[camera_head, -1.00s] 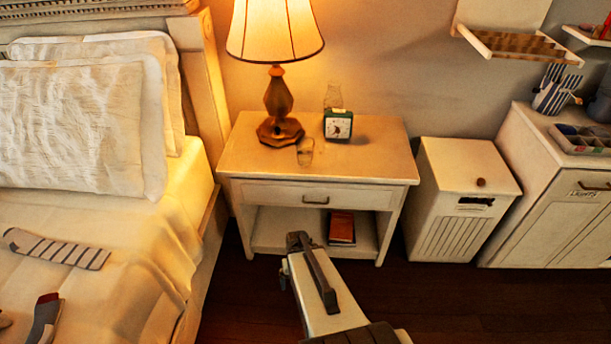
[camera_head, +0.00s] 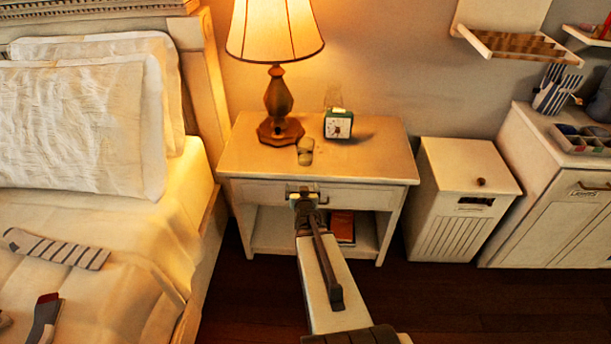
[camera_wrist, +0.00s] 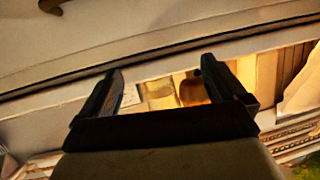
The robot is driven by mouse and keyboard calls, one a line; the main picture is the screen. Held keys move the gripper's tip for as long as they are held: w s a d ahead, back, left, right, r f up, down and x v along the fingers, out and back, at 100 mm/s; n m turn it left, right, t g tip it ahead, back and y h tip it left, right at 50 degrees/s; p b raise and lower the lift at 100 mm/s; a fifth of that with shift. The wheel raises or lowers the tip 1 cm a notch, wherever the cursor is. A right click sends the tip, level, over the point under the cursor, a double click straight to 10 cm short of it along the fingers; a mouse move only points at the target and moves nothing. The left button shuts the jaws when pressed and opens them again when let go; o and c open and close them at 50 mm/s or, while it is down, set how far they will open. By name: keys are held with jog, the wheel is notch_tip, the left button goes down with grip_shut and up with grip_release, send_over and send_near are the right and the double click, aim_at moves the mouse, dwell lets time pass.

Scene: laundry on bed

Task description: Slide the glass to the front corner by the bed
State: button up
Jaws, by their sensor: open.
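The small glass (camera_head: 305,150) stands upright on the nightstand top (camera_head: 260,160), in front of the lamp base and left of the clock. It is see-through and looks tan. My gripper (camera_head: 303,190) is at the front of the nightstand, by the drawer face and just below the top's front edge. It is apart from the glass, nearer the camera. In the wrist view, my gripper (camera_wrist: 165,78) has its two dark fingers spread with nothing held. Tan and brown shapes show between them there; I cannot tell whether one is the glass.
The lamp (camera_head: 278,95) stands behind the glass. A green clock (camera_head: 338,125) stands to its right, with a faint clear vessel (camera_head: 333,97) behind. The nightstand's right side is clear. The bed (camera_head: 150,240) is left; a white bin (camera_head: 465,180) is right.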

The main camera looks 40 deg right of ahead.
aim_at(305, 150)
jog(key=r+h, duration=0.1)
jog(key=r, duration=0.1)
jog(key=d+r+t+h, duration=0.1)
jog(key=r, duration=0.1)
jog(key=r+t+h, duration=0.1)
jog(key=r, duration=0.1)
jog(key=shift+d+r, duration=0.15)
jog(key=shift+d, duration=0.2)
jog(key=shift+d, duration=0.1)
jog(key=x, duration=1.3)
jog(key=shift+w+d+r, duration=0.1)
jog(key=shift+w+d, duration=0.1)
jog(key=c, duration=1.3)
jog(key=shift+o, duration=0.2)
jog(key=shift+w+a, duration=4.55)
jog(key=shift+a, duration=0.15)
jog(key=shift+w+a, duration=4.5)
jog(key=shift+a, duration=0.2)
